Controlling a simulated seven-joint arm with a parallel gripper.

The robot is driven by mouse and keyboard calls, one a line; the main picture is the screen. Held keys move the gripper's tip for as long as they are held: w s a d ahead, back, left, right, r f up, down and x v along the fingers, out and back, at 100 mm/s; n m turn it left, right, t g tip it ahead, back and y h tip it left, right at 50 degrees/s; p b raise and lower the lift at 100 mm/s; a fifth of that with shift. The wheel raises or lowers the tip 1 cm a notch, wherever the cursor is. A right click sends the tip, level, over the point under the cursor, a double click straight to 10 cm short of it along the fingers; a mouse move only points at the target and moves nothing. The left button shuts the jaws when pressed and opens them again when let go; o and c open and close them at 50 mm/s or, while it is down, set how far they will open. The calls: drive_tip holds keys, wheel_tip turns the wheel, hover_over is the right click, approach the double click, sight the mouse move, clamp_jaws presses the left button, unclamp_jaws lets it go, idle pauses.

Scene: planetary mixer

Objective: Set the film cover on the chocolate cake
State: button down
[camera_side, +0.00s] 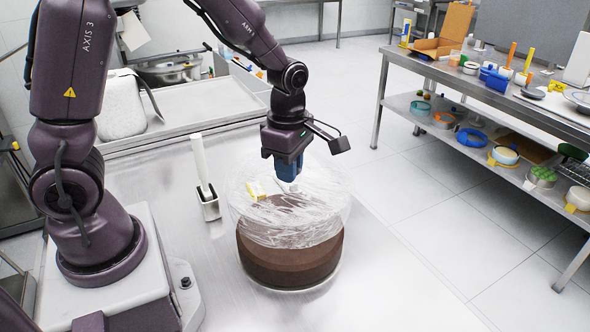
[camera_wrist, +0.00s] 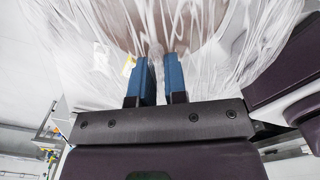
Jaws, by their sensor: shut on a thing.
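The chocolate cake (camera_side: 285,262) is a tall brown cylinder on the steel table in the side view. My gripper (camera_side: 288,172), with blue fingers, is above the cake and shut on the film. In the wrist view the fingers (camera_wrist: 159,75) point into the wrinkled film (camera_wrist: 75,50), and a brownish shape shows behind it. The cake's lower side is bare of film.
A small metal holder (camera_side: 209,205) with a white upright handle (camera_side: 200,160) stands left of the cake. A tray (camera_side: 185,108) and a metal bowl (camera_side: 167,70) are behind. A shelf bench (camera_side: 480,85) with tools is at right. The table's front right is clear.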

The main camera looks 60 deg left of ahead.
sight(289, 189)
drive_tip(key=shift+f, duration=2.5)
drive_tip(key=shift+f, duration=3.2)
idle(1.2)
drive_tip(key=c, duration=1.1)
unclamp_jaws()
wheel_tip(289, 189, up, 13)
